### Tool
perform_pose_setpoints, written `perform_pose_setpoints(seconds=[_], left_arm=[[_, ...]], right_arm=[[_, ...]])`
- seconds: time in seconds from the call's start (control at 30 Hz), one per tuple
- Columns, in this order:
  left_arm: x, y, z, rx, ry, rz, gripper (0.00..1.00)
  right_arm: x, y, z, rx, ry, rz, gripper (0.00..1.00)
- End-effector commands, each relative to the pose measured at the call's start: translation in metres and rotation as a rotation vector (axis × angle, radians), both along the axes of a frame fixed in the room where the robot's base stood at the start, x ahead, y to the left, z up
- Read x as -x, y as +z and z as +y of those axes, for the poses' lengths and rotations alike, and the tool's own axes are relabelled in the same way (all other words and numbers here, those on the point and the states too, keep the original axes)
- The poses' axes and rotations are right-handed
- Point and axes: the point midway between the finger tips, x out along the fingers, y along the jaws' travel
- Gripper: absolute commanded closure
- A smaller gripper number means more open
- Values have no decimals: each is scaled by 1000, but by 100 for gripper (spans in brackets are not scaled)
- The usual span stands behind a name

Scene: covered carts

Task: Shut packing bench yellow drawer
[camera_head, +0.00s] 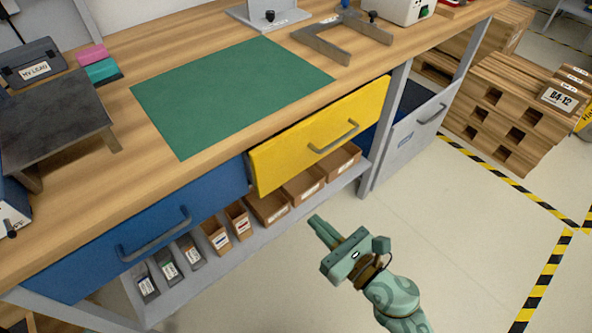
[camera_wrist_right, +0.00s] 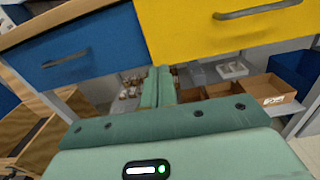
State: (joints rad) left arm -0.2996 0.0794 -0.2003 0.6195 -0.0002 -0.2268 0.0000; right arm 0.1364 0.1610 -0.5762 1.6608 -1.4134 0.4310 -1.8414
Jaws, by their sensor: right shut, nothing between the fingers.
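The packing bench's yellow drawer (camera_head: 290,152) has a grey bar handle (camera_head: 333,138), and its front stands a little forward of the blue drawer beside it. In the right wrist view the yellow front (camera_wrist_right: 215,35) fills the upper right, with part of its handle (camera_wrist_right: 258,10). My right gripper (camera_head: 315,221) is shut and empty, in front of and below the yellow drawer, apart from it in the head view. Its fingers (camera_wrist_right: 158,72) point toward the bench, below the seam between the blue and yellow fronts. My left gripper is out of view.
A blue drawer (camera_head: 170,215) is left of the yellow one. A grey drawer (camera_head: 420,128) at the right stands open. Cardboard bins (camera_head: 268,207) sit on the shelf below. The benchtop holds a green mat (camera_head: 225,90). Floor in front is clear; pallets (camera_head: 510,110) stand at right.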

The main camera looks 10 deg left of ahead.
Motion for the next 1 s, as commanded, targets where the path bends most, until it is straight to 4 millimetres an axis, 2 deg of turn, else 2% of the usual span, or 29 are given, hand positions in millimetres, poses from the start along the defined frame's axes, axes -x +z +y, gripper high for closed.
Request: perform_pose_setpoints(seconds=[0.13, 0.23, 0.7, 1.0], left_arm=[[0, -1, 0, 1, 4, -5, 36], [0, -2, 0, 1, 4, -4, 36], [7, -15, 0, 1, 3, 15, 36], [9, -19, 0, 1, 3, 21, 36]], right_arm=[[-7, -1, 7, 17, -8, -21, 100], [-16, 0, 18, 17, -8, -21, 100], [-71, -2, 94, 15, -8, -17, 100], [-84, -1, 112, 17, -8, -18, 100]])
